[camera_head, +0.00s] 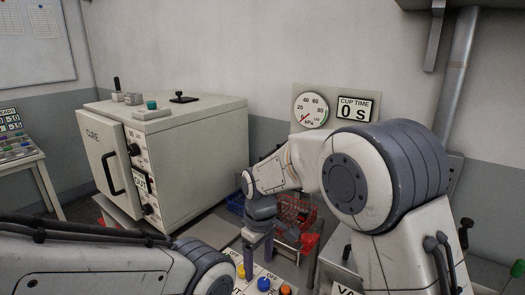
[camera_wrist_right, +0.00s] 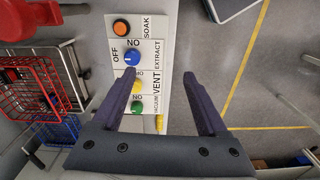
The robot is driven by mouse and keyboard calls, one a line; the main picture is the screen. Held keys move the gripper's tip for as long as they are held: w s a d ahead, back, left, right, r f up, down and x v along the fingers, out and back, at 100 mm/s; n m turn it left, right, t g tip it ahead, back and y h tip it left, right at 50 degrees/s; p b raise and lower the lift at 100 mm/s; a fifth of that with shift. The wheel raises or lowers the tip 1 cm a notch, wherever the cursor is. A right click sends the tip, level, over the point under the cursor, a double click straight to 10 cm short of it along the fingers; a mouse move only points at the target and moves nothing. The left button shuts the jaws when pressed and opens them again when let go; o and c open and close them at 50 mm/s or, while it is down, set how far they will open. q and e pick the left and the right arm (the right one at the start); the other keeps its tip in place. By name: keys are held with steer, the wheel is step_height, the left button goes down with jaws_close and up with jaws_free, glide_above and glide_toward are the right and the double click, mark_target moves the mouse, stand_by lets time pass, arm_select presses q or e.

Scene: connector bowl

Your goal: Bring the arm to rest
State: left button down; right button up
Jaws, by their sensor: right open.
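My right gripper (camera_head: 257,258) hangs fingers-down over a white control panel (camera_head: 243,284) in the head view. In the right wrist view the gripper (camera_wrist_right: 172,80) has its two dark fingers wide apart, with nothing between them but floor and the panel's edge. The left-hand finger overlaps the panel close to a blue knob (camera_wrist_right: 131,59) and a yellow knob (camera_wrist_right: 137,87); I cannot tell whether it touches. An orange knob (camera_wrist_right: 121,27) and a green knob (camera_wrist_right: 137,107) are also on the panel. My left arm crosses the lower left of the head view; its gripper is out of view.
A large cure oven (camera_head: 185,150) stands at left. A red wire basket (camera_head: 296,212) and a blue basket (camera_head: 235,203) sit behind my right gripper; they show left of the panel in the wrist view. A gauge (camera_head: 311,110) and a "0 S" display (camera_head: 357,108) are behind.

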steer(key=s+d+r+m, duration=0.1)
steer(key=s+d+r, duration=0.1)
steer(key=s, duration=1)
steer(key=s+d+r+m, duration=0.1)
steer(key=s+d, duration=0.2)
steer(key=s, duration=1)
steer(key=shift+s+d+r+m+y, duration=0.2)
steer(key=shift+d+r+m+y, duration=0.1)
steer(key=shift+r+m+y, duration=0.1)
